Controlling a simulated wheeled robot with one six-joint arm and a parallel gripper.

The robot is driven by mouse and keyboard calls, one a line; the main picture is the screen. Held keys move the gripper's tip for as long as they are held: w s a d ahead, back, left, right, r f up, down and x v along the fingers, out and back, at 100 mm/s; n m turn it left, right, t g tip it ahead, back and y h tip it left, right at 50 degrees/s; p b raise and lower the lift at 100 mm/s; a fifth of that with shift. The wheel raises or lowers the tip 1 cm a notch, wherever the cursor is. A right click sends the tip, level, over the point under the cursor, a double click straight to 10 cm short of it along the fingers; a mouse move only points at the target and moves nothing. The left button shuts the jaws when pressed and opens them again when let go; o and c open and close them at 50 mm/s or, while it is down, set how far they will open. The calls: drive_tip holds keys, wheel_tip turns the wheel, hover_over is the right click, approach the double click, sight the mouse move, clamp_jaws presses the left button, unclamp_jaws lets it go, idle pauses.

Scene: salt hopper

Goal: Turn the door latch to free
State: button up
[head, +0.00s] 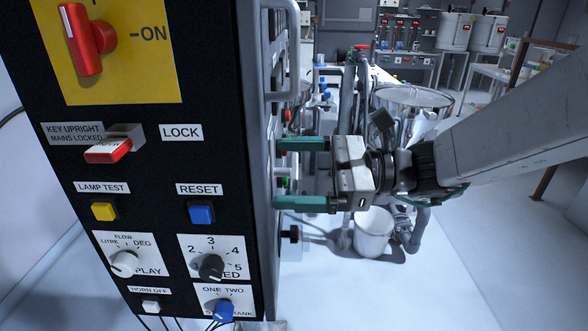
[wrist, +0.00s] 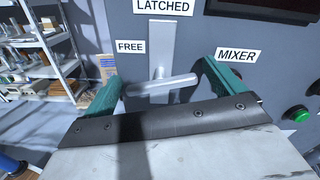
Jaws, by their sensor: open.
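The door latch (wrist: 164,86) is in the wrist view on a dark grey panel. It shows as a light grey rounded bar lying almost level, with a flat upright grey piece (wrist: 167,45) above it. A LATCHED label (wrist: 163,7) is at the top and a FREE label (wrist: 130,46) is to the left. My gripper (wrist: 160,76) is open, its green fingers on either side of the bar; contact cannot be told. In the head view my gripper (head: 275,174) is at the cabinet's side face, one finger above the other, and the latch is hidden there.
The cabinet's front (head: 160,220) carries a red switch (head: 88,40), a red key (head: 107,151), buttons and knobs. A MIXER label (wrist: 239,55) and green button (wrist: 298,115) are right of the latch. A white bucket (head: 373,233) stands below my gripper. Shelves (wrist: 42,60) are at left.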

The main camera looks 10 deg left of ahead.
drive_tip(key=shift+a, duration=0.15)
drive_tip(key=c, duration=1)
drive_tip(key=shift+m, duration=1.6)
drive_tip(key=o, duration=1)
drive_tip(key=v, duration=0.7)
drive_tip(key=shift+d, duration=0.4)
drive_tip(key=shift+w, duration=0.1)
